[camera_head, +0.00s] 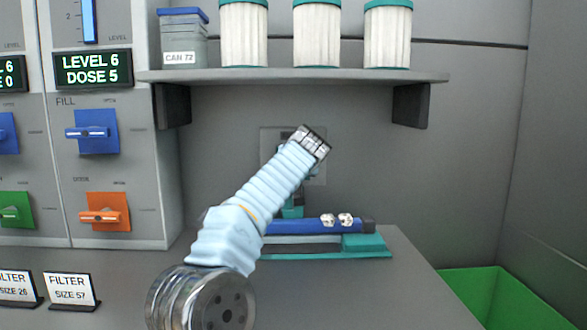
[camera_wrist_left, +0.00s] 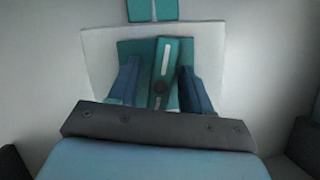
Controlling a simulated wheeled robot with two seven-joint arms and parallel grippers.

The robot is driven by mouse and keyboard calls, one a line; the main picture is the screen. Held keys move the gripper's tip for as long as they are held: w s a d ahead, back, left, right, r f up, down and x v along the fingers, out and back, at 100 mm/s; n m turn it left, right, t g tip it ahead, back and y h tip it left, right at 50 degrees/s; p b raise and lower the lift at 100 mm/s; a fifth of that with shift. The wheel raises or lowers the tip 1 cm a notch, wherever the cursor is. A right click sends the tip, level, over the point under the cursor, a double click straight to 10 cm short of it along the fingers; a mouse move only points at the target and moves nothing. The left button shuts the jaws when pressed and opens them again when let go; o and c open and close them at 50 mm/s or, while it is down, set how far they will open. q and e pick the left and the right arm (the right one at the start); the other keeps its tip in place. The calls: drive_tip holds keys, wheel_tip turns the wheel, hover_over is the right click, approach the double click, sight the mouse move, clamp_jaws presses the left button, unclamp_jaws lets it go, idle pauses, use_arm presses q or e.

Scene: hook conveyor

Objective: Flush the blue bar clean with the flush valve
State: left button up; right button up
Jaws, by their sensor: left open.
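The blue bar (camera_head: 295,227) lies across a teal stand (camera_head: 367,245) on the counter. Two pale patches with dark specks show towards its right end, and its left part is behind my arm. A pale wall plate (camera_head: 318,172) behind my left gripper carries the flush valve, which the arm mostly hides in the head view. In the left wrist view a teal slotted lever (camera_wrist_left: 166,62) stands nearly upright, slightly tilted, before the plate. My left gripper (camera_wrist_left: 159,70) is open, with one blue finger on each side of the lever. Contact cannot be told. My right gripper is out of view.
A grey shelf (camera_head: 290,77) with white ribbed filters and a can (camera_head: 183,40) overhangs the valve. A panel with coloured knobs stands at left. Filter signs (camera_head: 72,289) stand on the counter, and a green bin (camera_head: 490,295) is at lower right.

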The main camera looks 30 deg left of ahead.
use_arm(q)
drive_tip(key=b+v, duration=0.2)
drive_tip(key=v, duration=1.1)
drive_tip(key=shift+s+d+b, duration=0.2)
drive_tip(key=shift+s+b, duration=0.15)
drive_tip(key=shift+b, duration=0.05)
drive_tip(key=shift+r, duration=0.1)
